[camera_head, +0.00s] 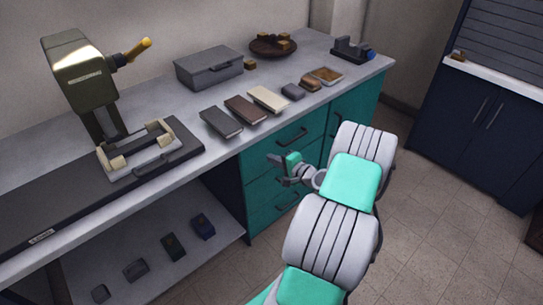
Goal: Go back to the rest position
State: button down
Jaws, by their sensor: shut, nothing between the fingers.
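My gripper (279,160) is at the end of my grey and teal arm, in front of the teal drawers (285,170) below the counter's front edge. Its dark fingers point left, and it is shut with nothing held. The gripper is small in view. It looks apart from the counter top (300,115).
The counter holds several flat cases, such as a dark one (221,122), a grey box (208,68), a brown bowl (273,46) and an olive machine (80,72). A lower shelf (150,290) bears small items. Open floor (440,220) lies right of my arm, before a dark cabinet (470,130).

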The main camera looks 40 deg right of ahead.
jog(key=v, duration=0.8)
jog(key=w+a+r+n+g+y+p, duration=0.15)
jog(key=a+r+n+g+p, duration=0.35)
jog(key=a, duration=0.6)
jog(key=w+a+r+n+g+y+p, duration=0.15)
jog(key=a+r+n+g, duration=0.4)
jog(key=a, duration=0.65)
jog(key=s+a+r+n+h+p, duration=0.3)
jog(key=s+a+r+n, duration=0.4)
jog(key=s+r, duration=0.5)
jog(key=a+g+p, duration=0.1)
jog(key=a, duration=0.1)
jog(key=shift+s+a+r+h, duration=0.2)
jog(key=shift+s+a+h, duration=0.1)
jog(key=shift+a+h, duration=0.1)
